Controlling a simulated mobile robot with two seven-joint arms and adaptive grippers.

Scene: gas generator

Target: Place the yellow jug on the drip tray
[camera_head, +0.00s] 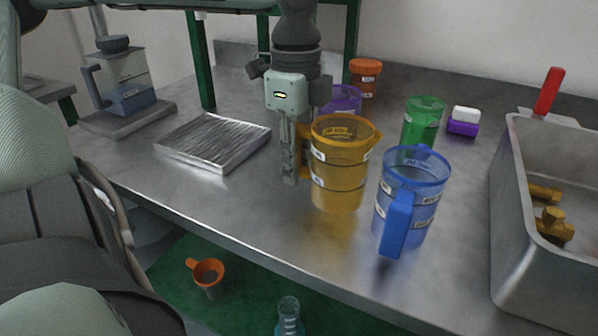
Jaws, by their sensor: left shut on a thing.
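The yellow jug (340,170) is a transparent amber measuring jug, upright near the middle of the metal bench. My left gripper (292,165) points down at its left side and is shut on its handle. I cannot tell whether the jug's base touches the bench. The drip tray (213,142) is a flat, ribbed silver tray to the left of the jug, with nothing on it. My right gripper is not in view.
A blue jug (415,205) stands close at the yellow jug's right. Behind are a purple jug (343,99), a green jug (423,122) and an orange-lidded jar (364,78). A metal bin (505,190) is at right. Bench between jug and tray is clear.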

